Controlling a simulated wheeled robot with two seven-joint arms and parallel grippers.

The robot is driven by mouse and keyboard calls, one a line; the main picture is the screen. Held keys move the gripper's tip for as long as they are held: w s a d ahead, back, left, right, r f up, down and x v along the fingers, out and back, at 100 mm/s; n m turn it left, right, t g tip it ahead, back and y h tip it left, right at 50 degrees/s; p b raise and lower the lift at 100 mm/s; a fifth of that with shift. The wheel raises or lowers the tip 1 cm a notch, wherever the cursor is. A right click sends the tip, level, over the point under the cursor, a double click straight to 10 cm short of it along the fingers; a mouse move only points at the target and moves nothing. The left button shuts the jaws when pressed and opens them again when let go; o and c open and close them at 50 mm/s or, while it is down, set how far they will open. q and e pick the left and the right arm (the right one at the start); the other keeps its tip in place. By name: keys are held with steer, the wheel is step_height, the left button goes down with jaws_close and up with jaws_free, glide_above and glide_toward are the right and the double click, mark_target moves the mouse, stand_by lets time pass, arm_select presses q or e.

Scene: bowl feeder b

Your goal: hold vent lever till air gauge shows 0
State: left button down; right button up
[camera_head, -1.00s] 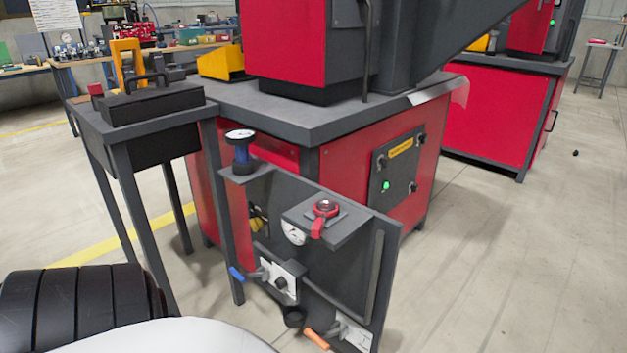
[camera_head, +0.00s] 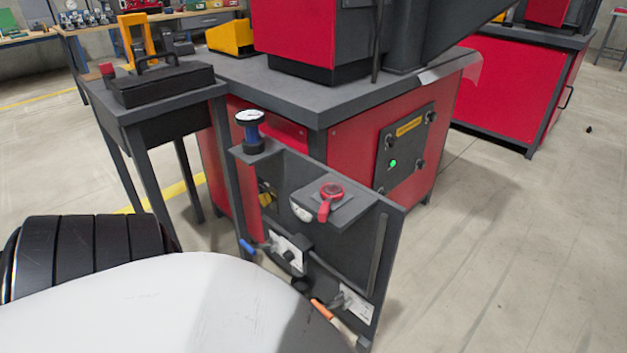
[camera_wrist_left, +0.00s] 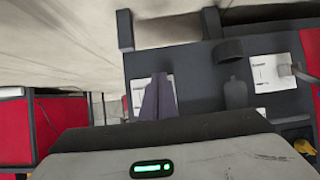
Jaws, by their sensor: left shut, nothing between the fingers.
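I cannot tell which is the vent lever. A white-faced gauge (camera_head: 301,211) sits under the shelf, seen edge-on, and another gauge (camera_head: 250,117) tops a blue post; neither reading is legible. In the left wrist view my left gripper (camera_wrist_left: 158,78) is shut and empty, with dark fingers in front of the panel (camera_wrist_left: 195,70) and its white label plates. I cannot tell whether they touch anything. My right gripper is not seen.
A red machine cabinet (camera_head: 345,160) with a dark top stands behind the panel. A small dark side table (camera_head: 150,106) stands to the left. My white arm covers the lower left. Open concrete floor (camera_head: 520,240) lies to the right.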

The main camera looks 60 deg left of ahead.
arm_select(q)
steer(key=p+v, duration=0.2)
steer(key=v, duration=0.4)
steer(key=shift+r, duration=0.6)
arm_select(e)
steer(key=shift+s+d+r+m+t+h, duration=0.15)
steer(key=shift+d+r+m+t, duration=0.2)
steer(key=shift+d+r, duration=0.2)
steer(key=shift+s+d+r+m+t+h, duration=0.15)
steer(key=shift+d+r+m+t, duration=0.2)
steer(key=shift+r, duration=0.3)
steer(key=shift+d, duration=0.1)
